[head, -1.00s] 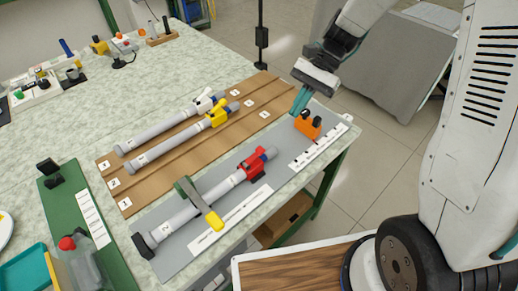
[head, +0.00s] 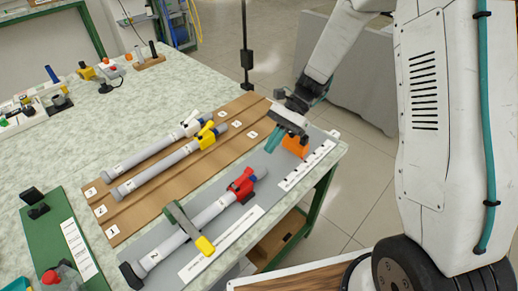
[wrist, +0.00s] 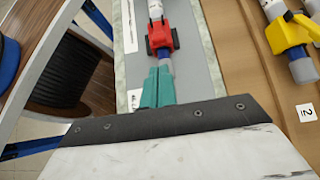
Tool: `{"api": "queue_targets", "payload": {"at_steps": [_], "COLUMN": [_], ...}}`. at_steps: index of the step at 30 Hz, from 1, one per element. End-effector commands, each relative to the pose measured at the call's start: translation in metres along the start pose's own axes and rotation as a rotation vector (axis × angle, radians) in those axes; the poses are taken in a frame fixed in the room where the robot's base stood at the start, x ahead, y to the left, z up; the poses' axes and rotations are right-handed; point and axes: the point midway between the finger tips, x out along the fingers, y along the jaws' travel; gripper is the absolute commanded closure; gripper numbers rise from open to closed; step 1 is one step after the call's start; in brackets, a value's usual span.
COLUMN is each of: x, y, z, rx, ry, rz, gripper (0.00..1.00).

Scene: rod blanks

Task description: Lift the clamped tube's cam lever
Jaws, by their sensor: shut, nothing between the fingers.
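The clamped tube (head: 205,220), grey and marked 2, lies on a grey board. A green bar with a yellow end (head: 204,246) crosses over it. A red cam lever fitting (head: 242,186) with a blue part sits near the tube's far end; it also shows in the wrist view (wrist: 162,38). My gripper (head: 270,149) has teal fingers, shut and empty. It is above the board just past the tube's far end. In the wrist view the fingertips (wrist: 158,70) point at the tube end and the red fitting; I cannot tell if they touch.
Two more tubes, with a white fitting (head: 190,124) and a yellow fitting (head: 207,136), lie in a brown grooved board (head: 125,226) beside it. An orange block (head: 295,146) stands close to my gripper. A green board (head: 45,229) is at the left.

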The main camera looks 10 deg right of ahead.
Motion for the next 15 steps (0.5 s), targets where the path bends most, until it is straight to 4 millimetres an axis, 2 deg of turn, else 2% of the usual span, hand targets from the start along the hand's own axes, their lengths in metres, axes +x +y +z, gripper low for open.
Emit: {"api": "queue_targets", "payload": {"at_steps": [3, 9, 15], "x": [0.024, 0.057, 0.075], "y": [0.001, 0.001, 0.001], "z": [0.000, 0.000, 0.000], "rx": [0.001, 0.001, 0.000], "ry": [-0.003, -0.001, -0.001], "rz": [0.004, 0.002, 0.001], "gripper": [1.00, 1.00, 1.00]}}
